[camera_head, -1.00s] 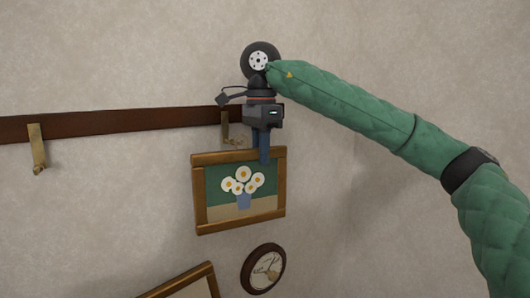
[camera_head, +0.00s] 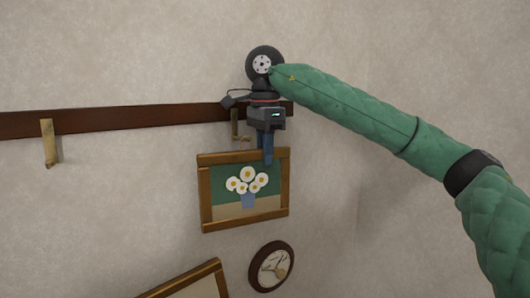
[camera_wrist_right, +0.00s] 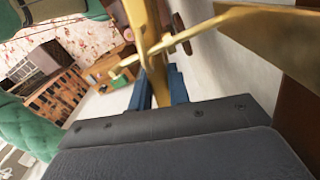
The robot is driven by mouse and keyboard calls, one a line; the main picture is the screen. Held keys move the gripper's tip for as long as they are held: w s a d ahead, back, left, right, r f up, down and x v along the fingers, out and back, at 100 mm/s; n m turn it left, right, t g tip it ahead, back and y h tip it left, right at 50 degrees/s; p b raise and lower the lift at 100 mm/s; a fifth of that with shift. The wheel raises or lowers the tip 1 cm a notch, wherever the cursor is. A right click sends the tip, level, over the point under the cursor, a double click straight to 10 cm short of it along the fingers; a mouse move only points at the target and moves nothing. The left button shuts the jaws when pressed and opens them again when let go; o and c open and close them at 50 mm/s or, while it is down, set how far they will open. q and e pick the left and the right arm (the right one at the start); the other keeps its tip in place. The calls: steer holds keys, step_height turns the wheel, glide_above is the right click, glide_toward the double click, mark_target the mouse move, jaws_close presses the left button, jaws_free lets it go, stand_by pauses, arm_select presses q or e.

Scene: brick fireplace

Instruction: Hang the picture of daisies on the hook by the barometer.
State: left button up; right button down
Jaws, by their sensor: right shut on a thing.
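The picture of daisies (camera_head: 222,213), in a brown wooden frame, hangs from my right gripper (camera_head: 267,158). The blue fingers are shut on its top edge, right of the middle. The brass hook (camera_head: 235,124) by the barometer (camera_head: 271,267) is on the dark rail, just left of the gripper and above the frame. In the right wrist view the brass hook (camera_wrist_right: 268,38) reaches across close to the wooden frame held between the fingers (camera_wrist_right: 160,92). I cannot tell whether they touch. My left gripper is not in view.
A second brass hook (camera_head: 50,145) is further left on the dark wall rail (camera_head: 130,120). Another framed picture (camera_head: 187,282) shows at the bottom edge, below and left of the daisies. The wall between the two hooks below the rail is bare.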

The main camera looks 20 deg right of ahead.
stand_by(0.4)
steer(key=c, duration=1.3)
jaws_free()
steer(key=shift+o, duration=0.2)
steer(key=shift+r, duration=0.1)
